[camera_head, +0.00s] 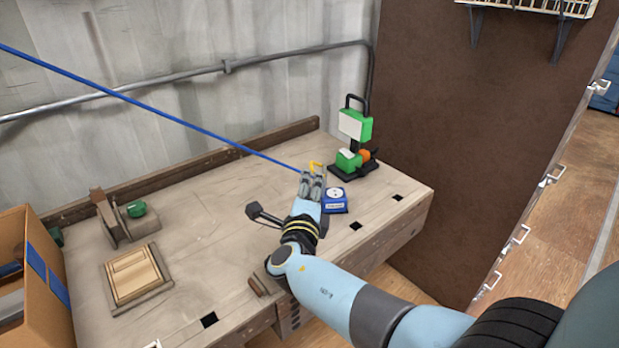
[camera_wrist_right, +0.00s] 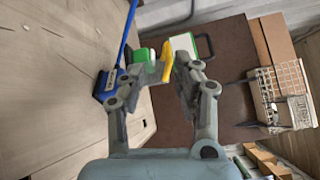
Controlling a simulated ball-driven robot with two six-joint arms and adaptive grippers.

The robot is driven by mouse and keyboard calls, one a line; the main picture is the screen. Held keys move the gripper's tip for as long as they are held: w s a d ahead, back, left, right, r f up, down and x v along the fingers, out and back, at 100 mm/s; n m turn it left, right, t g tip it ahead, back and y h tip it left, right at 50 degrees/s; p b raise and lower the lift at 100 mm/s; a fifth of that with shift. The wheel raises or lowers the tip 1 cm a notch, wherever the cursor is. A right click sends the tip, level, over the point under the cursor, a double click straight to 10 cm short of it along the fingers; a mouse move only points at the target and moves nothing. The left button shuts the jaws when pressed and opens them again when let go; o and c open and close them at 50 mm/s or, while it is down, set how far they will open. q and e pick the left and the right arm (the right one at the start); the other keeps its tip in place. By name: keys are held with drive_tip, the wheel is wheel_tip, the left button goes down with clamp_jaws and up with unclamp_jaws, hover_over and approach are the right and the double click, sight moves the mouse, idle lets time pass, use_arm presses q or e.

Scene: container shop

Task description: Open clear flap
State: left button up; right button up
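My right gripper (camera_head: 312,174) is over the workbench, in front of a green device (camera_head: 355,125) with a white panel and an orange part, on a black stand. In the right wrist view, my right gripper's fingers (camera_wrist_right: 163,82) stand apart, with a gap between them. A yellow piece (camera_head: 316,166) is just beyond the fingertips; in the right wrist view (camera_wrist_right: 183,48) it lies near the right-hand finger, and I cannot tell whether they touch. I cannot make out a clear flap; the fingers partly cover the green device (camera_wrist_right: 144,55). My left gripper is not in view.
A blue device (camera_head: 335,203) with a round white dial sits close beside my right gripper. A blue line (camera_head: 150,112) crosses from upper left toward the gripper. A wooden frame (camera_head: 136,276) and cardboard box (camera_head: 45,265) are at left. The bench middle is clear; a brown panel (camera_head: 480,110) stands right.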

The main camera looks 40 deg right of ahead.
drive_tip(key=shift+p+v, duration=0.65)
drive_tip(key=shift+v, duration=1.65)
